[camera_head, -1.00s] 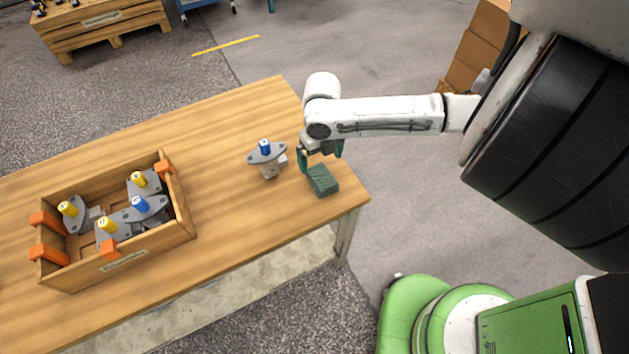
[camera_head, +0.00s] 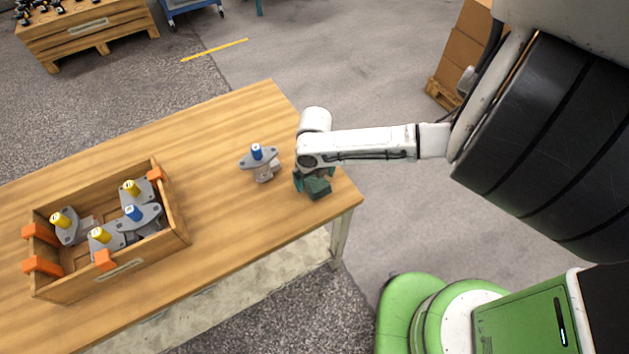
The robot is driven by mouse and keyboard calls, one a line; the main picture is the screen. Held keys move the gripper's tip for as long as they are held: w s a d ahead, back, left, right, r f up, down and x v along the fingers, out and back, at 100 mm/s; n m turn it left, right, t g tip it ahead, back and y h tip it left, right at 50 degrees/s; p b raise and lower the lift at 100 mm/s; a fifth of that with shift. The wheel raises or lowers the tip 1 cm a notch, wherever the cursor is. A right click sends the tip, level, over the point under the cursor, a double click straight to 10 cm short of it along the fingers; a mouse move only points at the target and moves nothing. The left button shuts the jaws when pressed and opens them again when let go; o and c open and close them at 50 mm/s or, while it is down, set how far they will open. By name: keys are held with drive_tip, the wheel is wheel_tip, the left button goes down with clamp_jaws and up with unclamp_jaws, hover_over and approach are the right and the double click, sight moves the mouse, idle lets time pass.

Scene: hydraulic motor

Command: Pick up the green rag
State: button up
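The green rag (camera_head: 318,189) is a small dark-green folded block lying near the right end of the wooden table. My gripper (camera_head: 314,182) is right above it with its teal fingers spread, one at the left and one at the right of the rag's far part. The fingers look open around the rag. The wrist hides the far part of the rag, and I cannot tell whether the fingers touch it.
A grey hydraulic motor (camera_head: 260,162) with a blue shaft stands just left of my gripper. A wooden crate (camera_head: 112,279) with several motors and orange corner pieces is on the table's left.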

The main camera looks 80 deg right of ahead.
drive_tip(key=c, duration=1.1)
drive_tip(key=shift+r, duration=0.1)
drive_tip(key=shift+r, duration=0.55)
drive_tip(key=s+a+r, duration=0.2)
drive_tip(key=s+r, duration=0.1)
drive_tip(key=r, duration=0.1)
drive_tip(key=s+a+r, duration=0.3)
drive_tip(key=s+r, duration=0.1)
drive_tip(key=s+a+r+b, duration=0.1)
drive_tip(key=s+a+r, duration=0.2)
drive_tip(key=s, duration=0.1)
drive_tip(key=shift+s+r, duration=0.25)
drive_tip(key=shift+r, duration=0.15)
drive_tip(key=o, duration=0.4)
drive_tip(key=c, duration=0.3)
drive_tip(key=shift+s, duration=0.1)
